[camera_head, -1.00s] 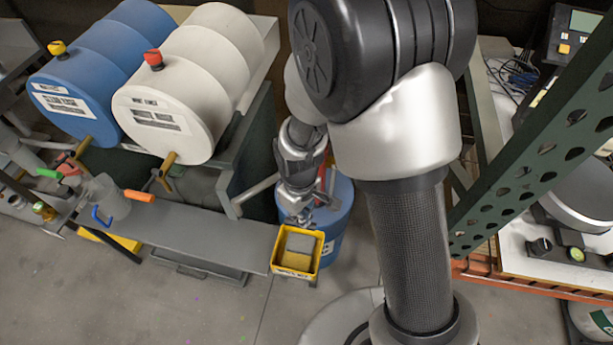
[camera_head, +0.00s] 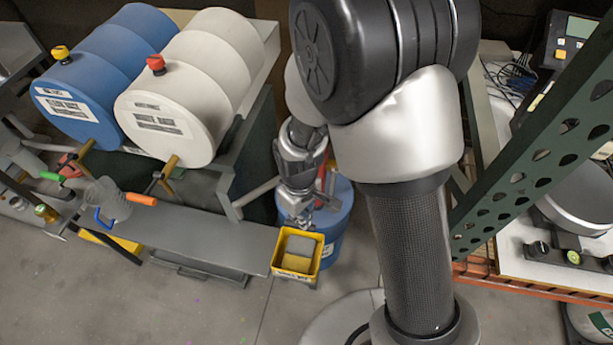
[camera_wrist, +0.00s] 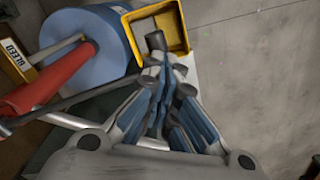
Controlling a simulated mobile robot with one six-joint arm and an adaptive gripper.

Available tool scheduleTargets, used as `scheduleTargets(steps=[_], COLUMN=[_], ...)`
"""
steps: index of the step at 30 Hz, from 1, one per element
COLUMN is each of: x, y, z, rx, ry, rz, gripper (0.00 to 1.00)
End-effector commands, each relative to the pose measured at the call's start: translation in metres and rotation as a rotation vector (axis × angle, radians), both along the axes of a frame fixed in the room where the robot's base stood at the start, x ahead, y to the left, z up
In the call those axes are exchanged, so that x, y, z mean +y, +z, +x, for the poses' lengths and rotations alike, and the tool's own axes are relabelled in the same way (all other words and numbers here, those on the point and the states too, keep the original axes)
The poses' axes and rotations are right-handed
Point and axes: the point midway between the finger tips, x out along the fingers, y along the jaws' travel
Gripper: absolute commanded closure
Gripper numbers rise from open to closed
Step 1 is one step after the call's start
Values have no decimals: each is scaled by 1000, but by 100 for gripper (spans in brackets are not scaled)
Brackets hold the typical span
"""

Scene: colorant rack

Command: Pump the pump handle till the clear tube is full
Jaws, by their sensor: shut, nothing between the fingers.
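A clear, tube-like vessel (camera_head: 113,200) stands at the left by the grey bench. An orange handle (camera_head: 141,199) sticks out beside it, and a green handle (camera_head: 53,177) is further left. I cannot tell for sure which one is the pump handle. My gripper (camera_head: 302,213) is shut and empty, just above or beside a yellow bin, well to the right of these handles. It also shows in the wrist view (camera_wrist: 163,66), its fingers together near the bin's edge. The level in the clear vessel is too small to read.
The yellow bin (camera_head: 290,271) holds a sponge-like block. A blue drum (camera_head: 339,218) stands behind my gripper, with a red cylinder (camera_wrist: 48,79) beside it in the wrist view. White (camera_head: 182,115) and blue (camera_head: 72,103) barrels lie above the grey bench (camera_head: 205,242). A green perforated post (camera_head: 530,150) stands right.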

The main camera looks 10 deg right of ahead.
Motion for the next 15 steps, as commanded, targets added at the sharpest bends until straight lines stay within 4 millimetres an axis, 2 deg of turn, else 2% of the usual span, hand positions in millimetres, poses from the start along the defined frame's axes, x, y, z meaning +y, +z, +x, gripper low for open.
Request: scheduleTargets(steps=[1, 15], x=[0, 0], y=[12, 68], z=[1, 2], rx=[-3, -5], ry=[0, 0], rz=[1, 2], gripper=[100, 100])
